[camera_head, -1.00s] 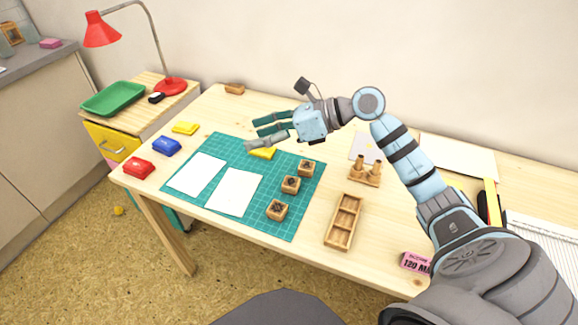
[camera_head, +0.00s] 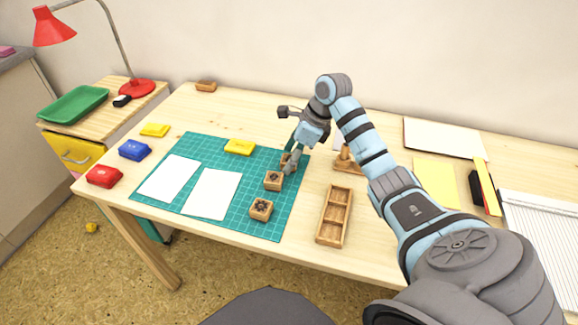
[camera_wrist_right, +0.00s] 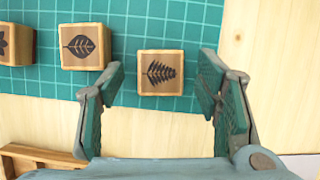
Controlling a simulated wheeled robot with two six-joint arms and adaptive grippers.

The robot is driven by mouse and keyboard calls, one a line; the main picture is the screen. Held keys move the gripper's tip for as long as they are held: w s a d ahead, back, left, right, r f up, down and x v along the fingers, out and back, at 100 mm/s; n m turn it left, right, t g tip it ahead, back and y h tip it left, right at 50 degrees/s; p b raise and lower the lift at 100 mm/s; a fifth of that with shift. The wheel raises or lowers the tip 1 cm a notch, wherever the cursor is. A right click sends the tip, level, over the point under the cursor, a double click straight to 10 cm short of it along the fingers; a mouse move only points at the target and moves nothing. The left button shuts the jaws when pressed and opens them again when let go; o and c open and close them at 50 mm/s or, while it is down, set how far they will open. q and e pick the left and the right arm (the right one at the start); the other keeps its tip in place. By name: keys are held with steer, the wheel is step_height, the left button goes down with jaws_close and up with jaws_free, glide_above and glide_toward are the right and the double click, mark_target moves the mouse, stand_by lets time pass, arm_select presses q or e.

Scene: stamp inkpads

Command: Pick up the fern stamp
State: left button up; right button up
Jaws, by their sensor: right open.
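The fern stamp (camera_wrist_right: 161,73) is a wooden block with a dark fern print on top. It sits at the edge of the green mat (camera_wrist_right: 150,15). My right gripper (camera_wrist_right: 160,80) is open, with one finger on each side of the fern stamp; I cannot tell whether either finger touches it. In the head view the right gripper (camera_head: 289,160) points down at the mat's right side, largely covering the fern stamp (camera_head: 284,159). A leaf stamp (camera_wrist_right: 83,46) lies to its left in the wrist view. My left gripper is not in view.
Two other stamps, the nearer one (camera_head: 261,209) and the middle one (camera_head: 273,181), stand in a row on the mat. A wooden compartment tray (camera_head: 318,238) and a wooden stand (camera_head: 345,163) are to the right. Two white sheets and a yellow inkpad (camera_head: 240,147) lie left.

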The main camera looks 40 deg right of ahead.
steer(key=shift+w+f, duration=0.15)
steer(key=shift+f, duration=0.1)
steer(key=shift+c, duration=0.8)
steer(key=c, duration=0.9)
steer(key=shift+r, duration=0.6)
arm_select(q)
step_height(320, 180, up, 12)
steer(key=p, duration=1.2)
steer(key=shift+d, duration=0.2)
arm_select(e)
step_height(320, 180, up, 19)
steer(key=shift+f, duration=0.1)
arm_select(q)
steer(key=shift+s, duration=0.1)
